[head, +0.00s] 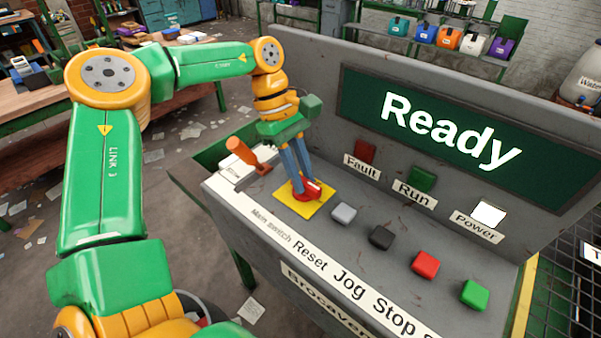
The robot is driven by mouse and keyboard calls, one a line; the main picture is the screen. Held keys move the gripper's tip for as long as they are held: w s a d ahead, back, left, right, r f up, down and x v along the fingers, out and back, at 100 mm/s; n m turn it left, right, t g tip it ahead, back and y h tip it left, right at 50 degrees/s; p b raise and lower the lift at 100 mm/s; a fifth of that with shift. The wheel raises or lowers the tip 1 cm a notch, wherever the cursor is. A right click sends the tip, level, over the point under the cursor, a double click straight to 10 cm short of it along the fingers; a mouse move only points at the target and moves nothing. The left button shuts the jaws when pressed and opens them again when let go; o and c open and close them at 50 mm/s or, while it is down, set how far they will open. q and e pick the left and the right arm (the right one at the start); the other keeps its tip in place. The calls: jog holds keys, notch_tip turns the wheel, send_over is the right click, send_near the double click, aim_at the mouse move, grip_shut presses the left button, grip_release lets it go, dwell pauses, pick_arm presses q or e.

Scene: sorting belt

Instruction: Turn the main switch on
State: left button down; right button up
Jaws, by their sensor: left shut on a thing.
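The main switch (313,190) is a red knob on a yellow square plate (293,207), at the left of the grey control panel. My left gripper (304,189) points down at it, with its blue-grey fingers shut on the red knob. The fingers hide part of the knob. The display (452,128) reads "Ready" in white on green. The white Power lamp (488,214) looks lit, while the Fault lamp (365,152) and Run lamp (422,179) look dark. My right gripper is not in view.
Grey (344,212), black (381,237), red (425,263) and green (474,294) buttons run rightward from the switch. An orange-handled lever (242,151) stands at the panel's left end. The panel's raised back wall rises behind the lamps.

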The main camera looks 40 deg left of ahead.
pick_arm(q)
jog(key=c, duration=0.8)
grip_release()
jog(key=shift+d, duration=0.1)
jog(key=shift+o, duration=0.2)
jog(key=v, duration=0.7)
